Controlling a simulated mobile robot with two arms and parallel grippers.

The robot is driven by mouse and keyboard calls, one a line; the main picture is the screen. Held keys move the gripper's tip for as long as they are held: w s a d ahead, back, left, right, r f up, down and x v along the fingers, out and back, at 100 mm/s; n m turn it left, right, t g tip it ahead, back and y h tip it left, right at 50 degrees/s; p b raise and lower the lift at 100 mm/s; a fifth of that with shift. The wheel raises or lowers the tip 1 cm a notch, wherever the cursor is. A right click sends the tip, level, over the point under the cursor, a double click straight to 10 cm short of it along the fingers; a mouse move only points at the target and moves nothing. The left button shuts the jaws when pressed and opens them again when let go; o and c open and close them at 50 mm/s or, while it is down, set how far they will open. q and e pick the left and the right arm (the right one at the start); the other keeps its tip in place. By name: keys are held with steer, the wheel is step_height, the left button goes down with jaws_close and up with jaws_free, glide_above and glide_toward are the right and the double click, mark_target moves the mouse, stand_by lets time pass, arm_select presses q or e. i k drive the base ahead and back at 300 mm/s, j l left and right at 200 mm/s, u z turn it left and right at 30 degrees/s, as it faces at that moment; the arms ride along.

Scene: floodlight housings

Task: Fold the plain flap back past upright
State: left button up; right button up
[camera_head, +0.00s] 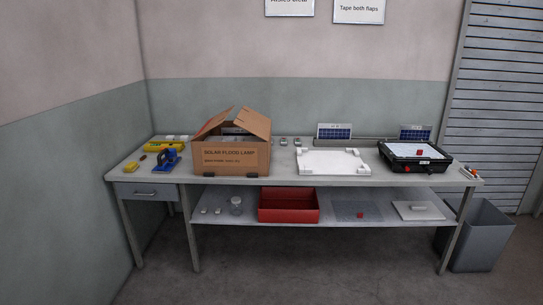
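An open cardboard box (236,156) stands on the left part of the workbench, with "SOLAR FLOOD LAMP" printed on its front. Its left flap (212,123) slopes up and inward from the left edge. Its right flap (254,122) also slopes up and inward from the right edge, and a gap shows between them with pale contents inside. Both flaps look brown; I cannot tell at this size which is the plain one. Neither of my grippers is in view.
The workbench (285,171) also bears a blue tape dispenser (169,161) left of the box, a white panel (331,161) to the right, and a black case (416,155) farther right. A red bin (288,205) sits on the lower shelf. A grey bin (481,235) stands at right.

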mark_target(252, 121)
steer(key=i+j, duration=0.95)
steer(key=j, duration=0.25)
steer(key=i+z, duration=0.05)
